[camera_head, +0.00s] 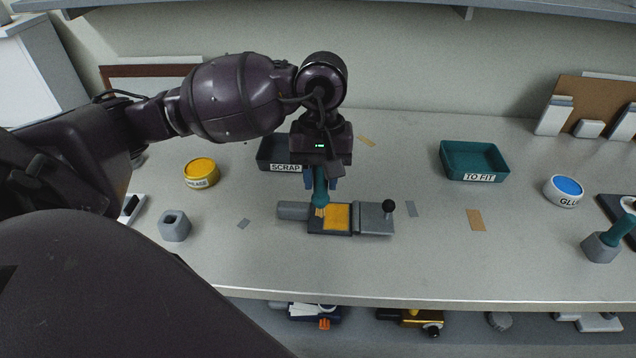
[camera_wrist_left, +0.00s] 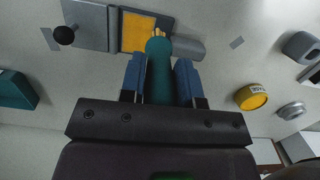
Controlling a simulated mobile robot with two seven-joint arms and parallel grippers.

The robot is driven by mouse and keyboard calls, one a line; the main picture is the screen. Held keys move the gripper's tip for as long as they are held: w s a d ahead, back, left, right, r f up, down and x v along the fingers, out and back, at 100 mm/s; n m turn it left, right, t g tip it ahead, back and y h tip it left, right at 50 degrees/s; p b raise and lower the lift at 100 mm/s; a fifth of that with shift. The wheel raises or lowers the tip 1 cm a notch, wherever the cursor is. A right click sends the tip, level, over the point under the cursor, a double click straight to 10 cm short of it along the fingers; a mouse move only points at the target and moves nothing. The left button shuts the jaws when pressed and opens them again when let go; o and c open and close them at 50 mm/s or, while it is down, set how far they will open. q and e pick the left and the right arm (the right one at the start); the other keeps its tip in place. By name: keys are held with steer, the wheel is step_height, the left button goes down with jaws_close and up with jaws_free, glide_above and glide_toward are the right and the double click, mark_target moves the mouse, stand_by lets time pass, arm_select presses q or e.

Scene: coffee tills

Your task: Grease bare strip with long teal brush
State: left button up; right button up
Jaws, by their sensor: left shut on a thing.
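My left gripper (camera_head: 321,183) is shut on the teal brush (camera_head: 320,190), which points down with its handle between the blue fingers. In the left wrist view the brush (camera_wrist_left: 158,75) shows between both fingers. Its pale bristles (camera_wrist_left: 160,33) are at the edge of the yellow patch (camera_head: 337,216) on the dark plate of a fixture. A narrow dark strip (camera_head: 313,223) shows beside the yellow patch, at the bristles. I cannot tell whether the bristles touch it. A grey plate (camera_head: 372,217) with a black knob adjoins on the right. My right gripper is not in view.
A yellow grease tub (camera_head: 201,173) and an empty grey holder (camera_head: 174,227) stand left. A SCRAP tray (camera_head: 279,167) is behind the gripper. A TO FIT tray (camera_head: 474,146), a GLUE tub (camera_head: 563,191) and another teal brush in a holder (camera_head: 601,248) are right. The front bench is clear.

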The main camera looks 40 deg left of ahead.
arm_select(q)
steer(key=shift+r+p, duration=0.8)
steer(key=shift+r, duration=1.6)
